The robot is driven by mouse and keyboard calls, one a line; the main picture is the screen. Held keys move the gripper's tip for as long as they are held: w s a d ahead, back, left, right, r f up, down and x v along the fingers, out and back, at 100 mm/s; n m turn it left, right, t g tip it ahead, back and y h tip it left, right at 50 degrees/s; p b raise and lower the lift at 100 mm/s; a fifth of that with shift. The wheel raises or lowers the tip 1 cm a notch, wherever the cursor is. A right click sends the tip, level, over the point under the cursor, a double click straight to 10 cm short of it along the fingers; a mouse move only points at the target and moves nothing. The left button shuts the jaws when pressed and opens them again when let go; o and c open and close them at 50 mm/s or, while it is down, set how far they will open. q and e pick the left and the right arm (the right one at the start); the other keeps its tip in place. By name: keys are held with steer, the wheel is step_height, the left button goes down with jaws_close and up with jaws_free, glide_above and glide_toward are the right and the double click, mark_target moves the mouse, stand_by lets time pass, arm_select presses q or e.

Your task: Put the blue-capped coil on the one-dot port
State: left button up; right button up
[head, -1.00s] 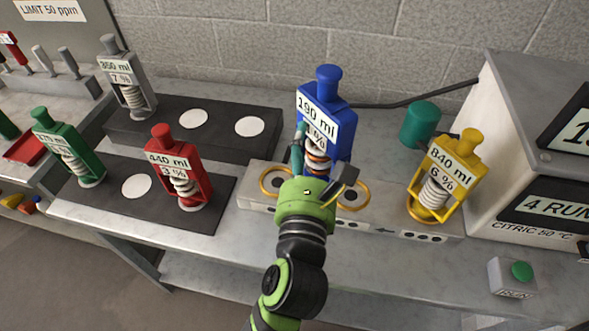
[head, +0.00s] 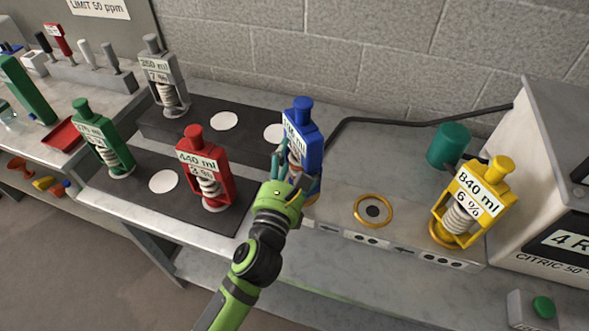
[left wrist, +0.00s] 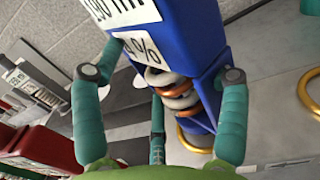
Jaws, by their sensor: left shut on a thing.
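The blue-capped coil (head: 308,146) stands upright in a blue frame with a white label. My left gripper (head: 290,180) is shut on it; in the left wrist view the green fingers (left wrist: 160,105) lie on both sides of the blue frame (left wrist: 205,35). The coil is at the left end of the pale port rail (head: 336,207). A gold ring (left wrist: 195,141) shows at its base in the left wrist view; I cannot tell whether the coil is seated or just above. The one-dot mark is hidden. The two-dot port (head: 373,211) is empty. My right gripper is not in view.
The yellow coil (head: 468,205) stands on the three-dot port. Red (head: 207,175), green (head: 101,138) and grey (head: 163,80) coils stand on dark trays to the left. A teal cylinder (head: 447,146), black cable (head: 400,122) and machine (head: 520,165) are at the right.

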arm_select(q)
steer(key=shift+d+f, duration=0.1)
steer(key=shift+f, duration=1)
steer(key=shift+f+b, duration=0.15)
steer(key=shift+b, duration=0.2)
steer(key=o, duration=1.7)
steer(key=shift+f, duration=0.1)
